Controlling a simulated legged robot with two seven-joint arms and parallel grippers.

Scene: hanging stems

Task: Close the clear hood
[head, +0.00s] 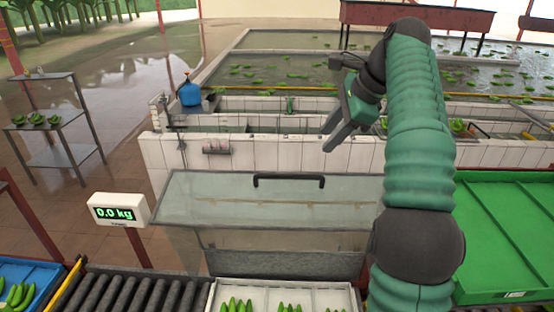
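The clear hood (220,203) is a see-through panel in a thin frame, in the middle of the head view. A black bar handle (289,179) sits along its upper edge. Behind and below the panel is a grey box (280,262). The panel looks tilted, but I cannot tell its exact angle. My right gripper (338,138) hangs above and beyond the handle, apart from it, with its fingers pointing down and left. It holds nothing that I can see; its fingers overlap, so their opening is unclear. My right arm hides the hood's right end. My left gripper is out of view.
A scale display (118,212) reading 0.0 kg stands left of the hood. A roller conveyor (130,291) and a white tray (230,288) with green bananas are in front. A green tray table (510,230) is at right. A white tiled wall (250,155) lies behind.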

